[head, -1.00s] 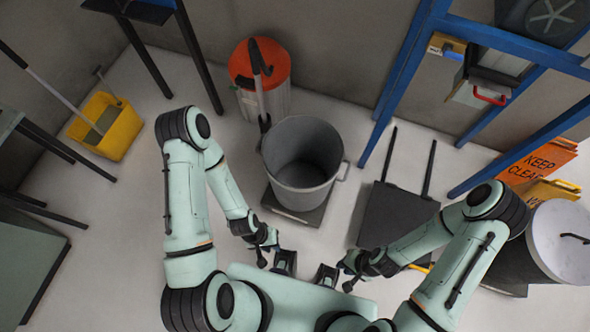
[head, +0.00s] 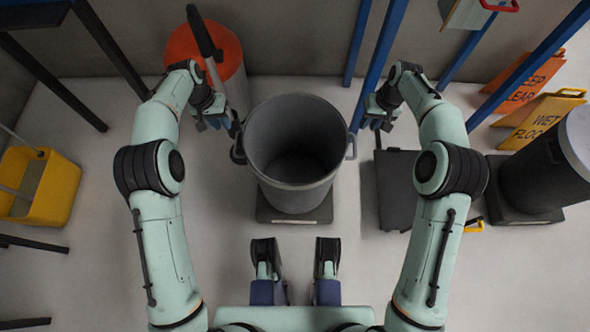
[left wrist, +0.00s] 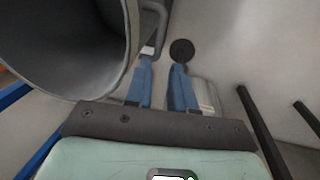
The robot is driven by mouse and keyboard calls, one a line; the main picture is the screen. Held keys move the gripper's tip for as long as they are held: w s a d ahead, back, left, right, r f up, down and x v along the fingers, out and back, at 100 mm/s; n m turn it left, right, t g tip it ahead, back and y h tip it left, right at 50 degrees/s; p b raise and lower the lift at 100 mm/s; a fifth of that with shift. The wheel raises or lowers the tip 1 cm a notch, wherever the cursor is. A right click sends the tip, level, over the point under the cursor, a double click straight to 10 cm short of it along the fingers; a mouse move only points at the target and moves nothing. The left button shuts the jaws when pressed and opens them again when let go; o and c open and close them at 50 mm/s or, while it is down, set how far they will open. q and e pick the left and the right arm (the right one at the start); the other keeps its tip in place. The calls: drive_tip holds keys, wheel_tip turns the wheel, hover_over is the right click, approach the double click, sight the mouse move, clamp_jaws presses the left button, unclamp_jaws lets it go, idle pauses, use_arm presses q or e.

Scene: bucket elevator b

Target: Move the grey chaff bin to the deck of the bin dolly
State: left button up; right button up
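The grey chaff bin (head: 262,150) stands upright and open-topped on a dark low base (head: 295,214) in the head view. A side handle (head: 351,148) shows on its right. My left gripper (head: 217,122) is just left of the bin's rim. In the left wrist view its blue fingers (left wrist: 164,62) are apart, with the bin's handle (left wrist: 154,28) near one fingertip; contact is unclear. My right gripper (head: 373,120) is right of the bin, apart from the right handle; its finger gap is too small to judge. The dark flat platform (head: 396,190) right of the bin looks like the bin dolly's deck; it is empty.
An orange-topped bin (head: 190,48) with a long tool stands behind left. A blue frame (head: 378,60) rises behind right. A dark lidded bin (head: 535,170) and orange signs (head: 540,118) stand at right. A yellow bucket (head: 50,190) is at left.

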sight(236, 141)
use_arm(q)
drive_tip(key=shift+r, duration=0.2)
use_arm(e)
drive_tip(key=shift+d+r, duration=0.1)
drive_tip(key=shift+r, duration=0.1)
